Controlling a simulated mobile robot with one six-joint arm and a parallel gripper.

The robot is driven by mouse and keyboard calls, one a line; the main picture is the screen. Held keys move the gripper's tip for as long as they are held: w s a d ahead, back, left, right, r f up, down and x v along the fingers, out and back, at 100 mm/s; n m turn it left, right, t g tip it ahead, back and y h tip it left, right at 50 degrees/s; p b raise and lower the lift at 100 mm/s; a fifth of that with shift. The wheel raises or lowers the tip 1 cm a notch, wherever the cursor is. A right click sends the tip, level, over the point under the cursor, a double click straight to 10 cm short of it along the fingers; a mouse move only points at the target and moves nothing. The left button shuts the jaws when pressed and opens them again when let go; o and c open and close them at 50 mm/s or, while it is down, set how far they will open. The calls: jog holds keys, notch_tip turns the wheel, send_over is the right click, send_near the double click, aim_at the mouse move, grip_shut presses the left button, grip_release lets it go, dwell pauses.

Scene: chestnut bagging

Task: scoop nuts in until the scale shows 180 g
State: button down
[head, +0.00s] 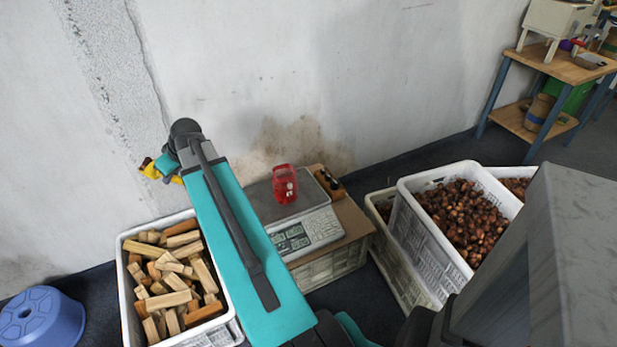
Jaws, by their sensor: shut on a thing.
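A small red bag (285,185) with a pale label stands upright on the plate of the grey scale (318,229). The scale's reading is too small to read. Chestnuts (462,218) fill the white crate (424,228) at the right. My teal arm crosses the middle of the view up and left. My gripper (168,167) shows only in part past the wrist, left of the scale and above the wood crate. It is shut on what appears to be a yellow scoop (151,171), mostly hidden, with a brown bit at its edge.
The scale stands on a low box (352,218) beside a small wooden block with dark pieces (329,183). A white crate of wood pieces (129,300) is at the left, near a blue stool (42,318). The wall is close behind. A workbench (553,66) stands far right.

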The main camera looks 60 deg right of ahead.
jog(key=s+d+f, duration=0.5)
jog(key=s+d, duration=0.6)
jog(key=s+d+f+m+p, duration=0.1)
jog(key=s+d+f, duration=0.4)
jog(key=s+d, duration=0.6)
jog(key=s+d+f+h+p, duration=0.1)
jog(key=s+d+f, duration=0.4)
jog(key=s+d, duration=0.6)
jog(key=shift+d+f+m, duration=0.35)
jog(key=shift+d+m, duration=0.05)
jog(key=shift+d, duration=0.4)
jog(key=shift+w+d+r+g+y+p, duration=0.15)
jog(key=shift+w+g+p, duration=0.2)
jog(key=shift+g+p, duration=1.05)
jog(key=shift+w+a+r+g+y+p, duration=0.15)
jog(key=shift+w+g+p, duration=0.2)
jog(key=shift+p, duration=2.1)
jog(key=shift+w+d+r+g+p, duration=0.15)
jog(key=shift+w+r+g+p, duration=0.35)
jog(key=shift+p, duration=0.65)
jog(key=shift+w+d+r+g+p, duration=0.1)
jog(key=shift+w+r+g+p, duration=0.1)
jog(key=shift+r+g+p, duration=0.7)
jog(key=shift+w+p, duration=0.25)
jog(key=shift+p, duration=0.4)
jog(key=shift+w+d+r+g+y+p, duration=0.1)
jog(key=shift+w+r+g+y+p, duration=0.1)
jog(key=shift+r+g+y+p, duration=0.15)
